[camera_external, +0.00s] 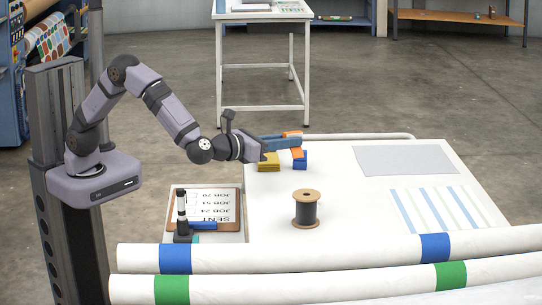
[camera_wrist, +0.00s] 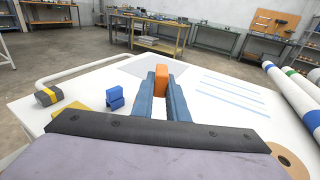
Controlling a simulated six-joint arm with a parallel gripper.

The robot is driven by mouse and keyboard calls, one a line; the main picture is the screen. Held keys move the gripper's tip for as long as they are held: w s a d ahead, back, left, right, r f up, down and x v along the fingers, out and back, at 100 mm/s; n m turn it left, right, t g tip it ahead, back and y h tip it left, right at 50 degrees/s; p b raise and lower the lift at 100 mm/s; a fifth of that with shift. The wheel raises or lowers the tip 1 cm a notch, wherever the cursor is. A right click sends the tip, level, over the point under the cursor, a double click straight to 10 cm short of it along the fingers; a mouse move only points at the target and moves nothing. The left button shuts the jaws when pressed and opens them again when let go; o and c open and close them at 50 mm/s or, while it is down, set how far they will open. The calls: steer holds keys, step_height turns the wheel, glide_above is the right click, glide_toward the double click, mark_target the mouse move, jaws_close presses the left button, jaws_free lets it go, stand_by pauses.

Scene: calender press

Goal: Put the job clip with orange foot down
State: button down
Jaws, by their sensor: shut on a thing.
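My gripper (camera_external: 284,143) is shut on the job clip with the orange foot (camera_wrist: 161,74). In the wrist view, the clip's orange part shows between the tips of my two blue fingers (camera_wrist: 160,90). In the external view, the orange part (camera_external: 292,134) shows at the fingertips, over the far left part of the white table (camera_external: 350,215). The rest of the clip is hidden by the fingers. It appears to be held above the table, though the exact gap cannot be told.
Blue blocks (camera_external: 300,161) and a yellow block (camera_external: 268,163) sit close to my gripper. A dark spool (camera_external: 306,210) stands mid-table. A clipboard (camera_external: 235,222) lies at the left with a black upright tool (camera_external: 182,215). White rolls (camera_external: 330,255) cross the front. A grey sheet (camera_external: 405,160) lies at back right.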

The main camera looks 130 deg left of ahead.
steer(key=shift+w+a+r+m+t+y+b, duration=0.15)
steer(key=shift+w+r+m+t+b, duration=0.05)
steer(key=shift+w+r+t+b, duration=0.2)
steer(key=shift+w+a+r+m+t+y+b, duration=0.1)
steer(key=shift+w+r+m+t+y+b, duration=0.1)
steer(key=shift+w+r+t, duration=0.25)
steer(key=b, duration=0.1)
glide_above(293, 190)
steer(key=shift+a+f, duration=0.15)
steer(key=shift+f, duration=4.95)
steer(key=shift+f+g, duration=0.1)
steer(key=shift+g, duration=0.15)
steer(key=shift+f+b, duration=0.45)
steer(key=shift+b, duration=0.1)
steer(key=shift+f, duration=0.1)
steer(key=shift+s, duration=0.1)
